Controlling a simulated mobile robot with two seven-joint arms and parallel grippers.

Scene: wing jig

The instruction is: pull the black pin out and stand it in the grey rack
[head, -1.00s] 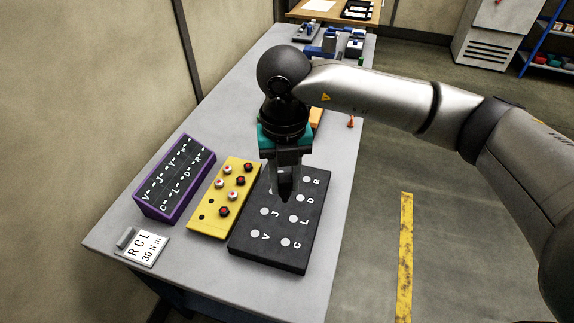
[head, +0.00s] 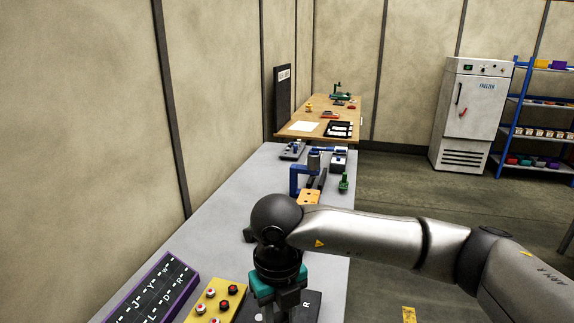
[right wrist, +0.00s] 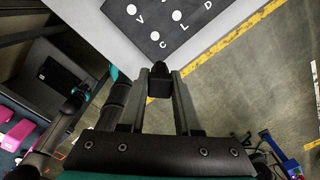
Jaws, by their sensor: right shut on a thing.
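My right gripper (head: 285,312) is at the bottom of the head view, over the dark lettered board (head: 308,304); its fingertips are cut off there. In the right wrist view my right gripper (right wrist: 161,84) is shut on a short black piece with a rounded end, the black pin (right wrist: 160,70) as far as I can tell. The lettered board (right wrist: 160,15) lies beyond it. The pin's lower part is hidden. A small grey stand (head: 292,150) is far along the bench, but I cannot tell whether it is the grey rack. My left gripper is not in view.
A purple lettered box (head: 158,292) and a yellow block (head: 215,303) with red and white pegs are at the near left. A blue frame (head: 295,180), an orange block (head: 308,197) and a green piece (head: 343,183) stand farther along the bench (head: 225,215). Floor lies right.

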